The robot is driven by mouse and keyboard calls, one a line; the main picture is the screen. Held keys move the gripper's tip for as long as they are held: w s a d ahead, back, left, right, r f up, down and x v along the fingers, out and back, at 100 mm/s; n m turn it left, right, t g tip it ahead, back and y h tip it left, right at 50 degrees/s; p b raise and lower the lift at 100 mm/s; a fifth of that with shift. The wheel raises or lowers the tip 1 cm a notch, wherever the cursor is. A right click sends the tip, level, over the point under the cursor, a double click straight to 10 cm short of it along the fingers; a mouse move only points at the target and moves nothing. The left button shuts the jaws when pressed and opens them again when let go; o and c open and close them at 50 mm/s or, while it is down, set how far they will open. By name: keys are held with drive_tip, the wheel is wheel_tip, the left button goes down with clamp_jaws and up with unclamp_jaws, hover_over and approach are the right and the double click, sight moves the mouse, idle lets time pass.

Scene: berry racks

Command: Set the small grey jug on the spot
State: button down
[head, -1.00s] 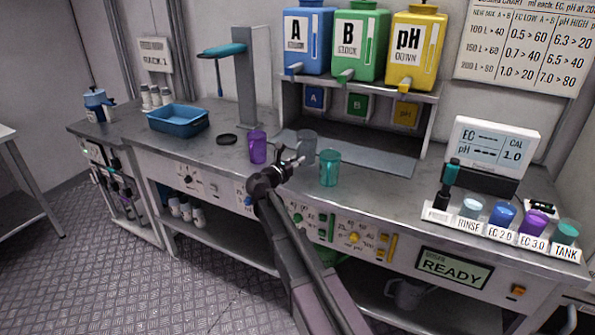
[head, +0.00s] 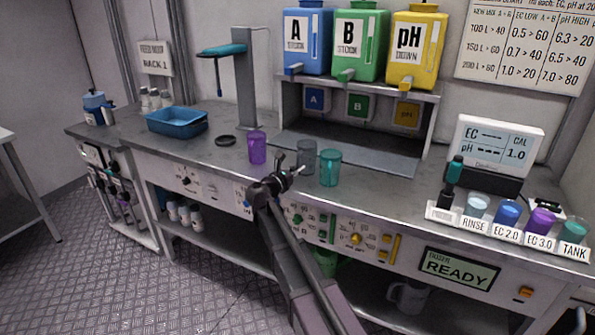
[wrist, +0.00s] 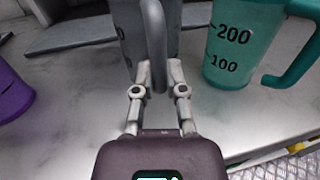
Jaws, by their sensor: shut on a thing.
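The small grey jug (head: 306,156) is at the counter between a purple jug and a teal jug. In the wrist view the grey jug (wrist: 133,35) is upright, with its handle toward me. My gripper (head: 290,172) is shut on that handle; its fingers (wrist: 160,75) show either side of the handle's lower part. I cannot tell whether the jug's base touches the counter. A dark round disc (head: 225,140) lies flat on the counter left of the purple jug; I cannot tell whether it is the spot.
The purple jug (head: 257,148) stands left of the grey one. The teal jug (head: 330,168) stands close on its right. A grey mat (head: 375,157) lies behind under the bottle shelf. A blue tray (head: 177,122) and a stand (head: 245,85) are further left.

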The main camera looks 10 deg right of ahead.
drive_tip(key=shift+f, duration=0.15)
drive_tip(key=c, duration=0.7)
unclamp_jaws()
drive_tip(key=shift+a+r, duration=0.1)
drive_tip(key=shift+r, duration=0.1)
drive_tip(key=v, duration=1.2)
drive_tip(key=shift+f, duration=0.1)
